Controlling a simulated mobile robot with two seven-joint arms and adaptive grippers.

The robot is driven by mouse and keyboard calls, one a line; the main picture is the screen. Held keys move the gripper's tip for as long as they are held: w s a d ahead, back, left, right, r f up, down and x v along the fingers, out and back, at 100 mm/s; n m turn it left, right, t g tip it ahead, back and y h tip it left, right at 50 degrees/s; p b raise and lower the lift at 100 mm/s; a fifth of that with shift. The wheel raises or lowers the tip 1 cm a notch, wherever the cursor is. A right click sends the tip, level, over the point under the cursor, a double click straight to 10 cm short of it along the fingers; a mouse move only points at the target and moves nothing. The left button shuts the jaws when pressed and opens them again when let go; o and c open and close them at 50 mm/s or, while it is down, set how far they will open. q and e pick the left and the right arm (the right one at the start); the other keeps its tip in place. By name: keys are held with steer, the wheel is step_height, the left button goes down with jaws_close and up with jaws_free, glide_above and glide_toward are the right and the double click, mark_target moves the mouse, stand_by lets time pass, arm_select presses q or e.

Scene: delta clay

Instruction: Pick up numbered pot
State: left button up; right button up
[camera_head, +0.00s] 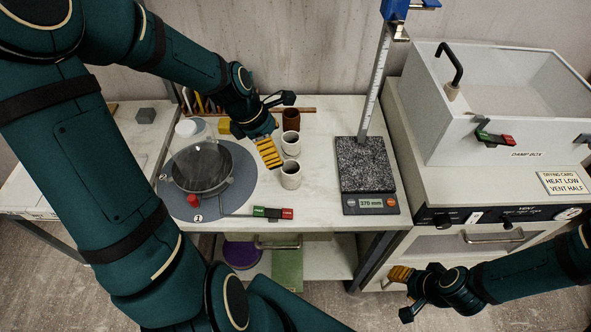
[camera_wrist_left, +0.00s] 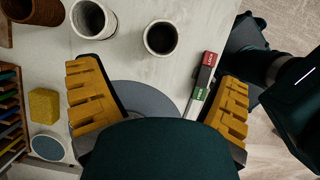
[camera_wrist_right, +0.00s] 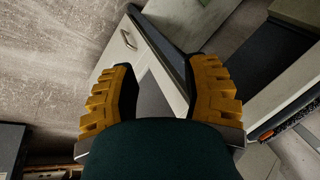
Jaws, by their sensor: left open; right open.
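Three small pots stand upright in a row on the white table: a brown one (camera_head: 291,119) at the back, a pale one (camera_head: 290,143) in the middle and a pale one (camera_head: 291,175) in front. No number is readable on any. My left gripper (camera_head: 276,127) is open and empty, just left of the row. In the left wrist view, two pale pots (camera_wrist_left: 93,19) (camera_wrist_left: 160,38) show beyond the fingers, and the brown pot (camera_wrist_left: 35,9) is cut off. My right gripper (camera_head: 402,294) is open and empty, low in front of the cabinet, away from the pots.
A grey round mat (camera_head: 240,185) with a dark bowl-like vessel lies left of the pots. A red-green lever (camera_head: 273,212) is at the table's front edge. A scale (camera_head: 370,204) with a tall ruled post stands right of the pots. A damp box (camera_head: 515,143) is far right.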

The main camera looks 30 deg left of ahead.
mark_target(287, 164)
arm_select(q)
steer(key=x, duration=0.4)
steer(key=b+x, duration=0.1)
steer(key=x, duration=0.2)
steer(key=shift+s+d+f+b, duration=0.2)
steer(key=shift+f+b, duration=0.1)
steer(key=shift+f, duration=0.1)
steer(key=b+x, duration=0.1)
steer(key=x, duration=0.3)
steer(key=shift+w+f, duration=0.2)
steer(key=c, duration=1.3)
arm_select(e)
steer(key=f, duration=0.1)
steer(key=s+f, duration=0.1)
steer(key=f, duration=0.1)
steer(key=shift+s+a, duration=0.1)
steer(key=shift+s, duration=0.05)
